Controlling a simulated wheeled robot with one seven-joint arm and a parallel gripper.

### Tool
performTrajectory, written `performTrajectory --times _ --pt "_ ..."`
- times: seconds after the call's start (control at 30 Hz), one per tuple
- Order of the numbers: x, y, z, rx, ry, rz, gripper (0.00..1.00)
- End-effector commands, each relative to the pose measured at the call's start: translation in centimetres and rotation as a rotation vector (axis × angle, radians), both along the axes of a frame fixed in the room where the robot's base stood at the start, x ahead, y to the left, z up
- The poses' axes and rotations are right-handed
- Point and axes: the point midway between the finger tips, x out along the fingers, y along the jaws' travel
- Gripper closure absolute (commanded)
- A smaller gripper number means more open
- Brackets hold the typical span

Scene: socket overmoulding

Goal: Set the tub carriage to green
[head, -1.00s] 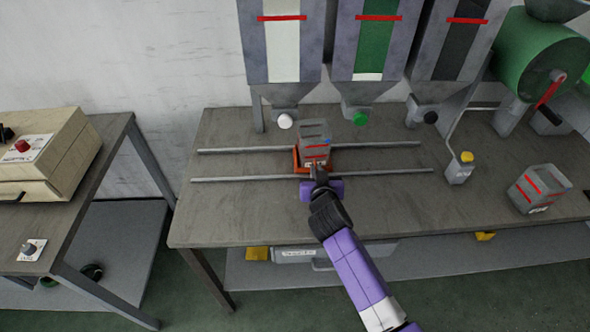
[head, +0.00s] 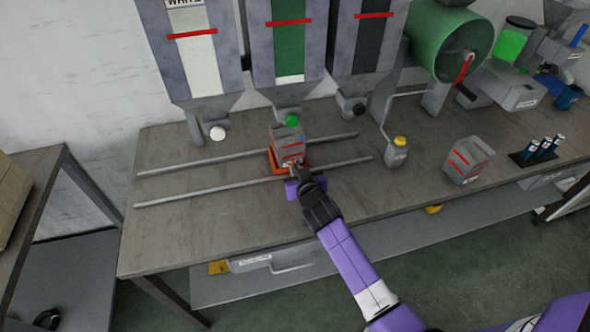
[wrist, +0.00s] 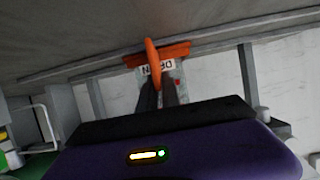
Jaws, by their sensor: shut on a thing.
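The tub carriage (head: 275,163) is an orange tray riding on two grey rails, with a grey tub (head: 287,143) with red lines standing in it. It sits in front of and about below the green hopper's outlet, near the green knob (head: 292,121). The tub hides part of the outlet region, so exact alignment cannot be told. My gripper (head: 293,172) is at the carriage's front side.
The white knob (head: 217,133) is left and the black knob (head: 359,109) right of the green one. A small can with a yellow cap (head: 397,150) and another grey tub (head: 468,160) stand right of the rails (head: 210,190). The table's left part is clear.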

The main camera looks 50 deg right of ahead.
Motion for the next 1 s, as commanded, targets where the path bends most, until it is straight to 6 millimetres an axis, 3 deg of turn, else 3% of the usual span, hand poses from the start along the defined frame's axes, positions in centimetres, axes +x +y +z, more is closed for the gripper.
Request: performTrajectory --times 0.1,0.13,0.23,0.63,1.0 --pt "0.0 0.0 -0.1 0.000 0.001 -0.001 1.00" --pt "0.0 0.0 -0.1 0.000 0.001 -0.001 0.89" --pt "0.0 0.0 -0.1 0.000 0.001 -0.001 0.71" --pt "-0.4 0.3 0.0 0.000 0.001 0.000 0.71" --pt "-4.3 3.1 1.9 0.000 0.001 0.000 0.71"
